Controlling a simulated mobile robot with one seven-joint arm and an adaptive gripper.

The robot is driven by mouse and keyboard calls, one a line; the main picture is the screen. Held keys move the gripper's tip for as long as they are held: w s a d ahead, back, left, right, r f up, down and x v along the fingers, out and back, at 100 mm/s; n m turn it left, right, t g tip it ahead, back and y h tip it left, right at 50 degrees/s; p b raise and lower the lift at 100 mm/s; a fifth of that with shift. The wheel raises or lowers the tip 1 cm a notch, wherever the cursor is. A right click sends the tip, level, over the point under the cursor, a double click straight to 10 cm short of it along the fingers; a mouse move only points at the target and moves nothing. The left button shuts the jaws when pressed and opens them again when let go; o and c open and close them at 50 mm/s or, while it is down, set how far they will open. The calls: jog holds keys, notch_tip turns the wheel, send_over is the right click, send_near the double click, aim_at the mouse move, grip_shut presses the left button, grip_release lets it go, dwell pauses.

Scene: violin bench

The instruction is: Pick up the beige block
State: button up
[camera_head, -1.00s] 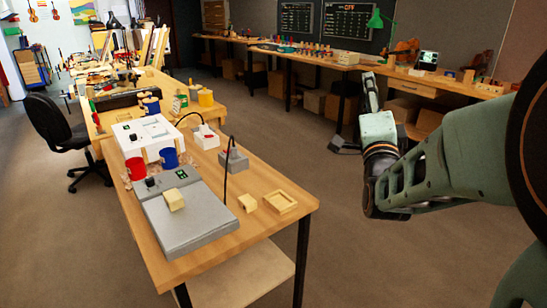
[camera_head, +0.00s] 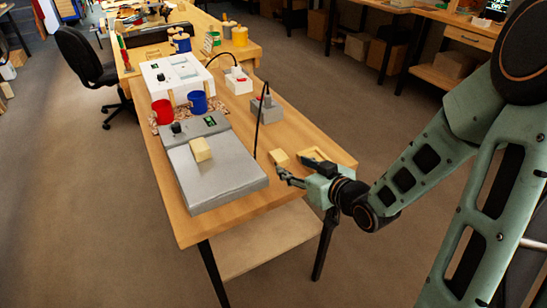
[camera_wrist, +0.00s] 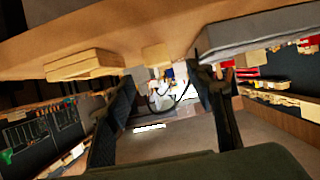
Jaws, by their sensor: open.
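A small beige block (camera_head: 279,157) lies on the wooden table near its right edge, beside a shallow wooden tray (camera_head: 315,154). A second pale beige block (camera_head: 201,149) sits on the grey flat scale (camera_head: 228,175). My gripper (camera_head: 284,177) is at the table's right edge, close to the first block and apart from it, with no thing held. The wrist view is upside down. There the block (camera_wrist: 157,54) shows ahead, between the open fingers (camera_wrist: 165,82), with the tray (camera_wrist: 85,65) to the left and the scale (camera_wrist: 255,35) to the right.
A grey box with a cable (camera_head: 267,109) stands behind the block. Red (camera_head: 162,111) and blue (camera_head: 198,103) cups stand behind the scale, near a white device (camera_head: 172,73). A black chair (camera_head: 88,75) is at the left. Bare tabletop lies in front of the block.

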aim_at(280, 156)
jog(key=x, duration=0.3)
jog(key=b+x, duration=0.1)
jog(key=x, duration=0.5)
jog(key=shift+w+r, duration=0.25)
jog(key=shift+w, duration=0.1)
jog(key=shift+c, duration=0.2)
jog(key=c, duration=1)
jog(key=shift+c, duration=0.2)
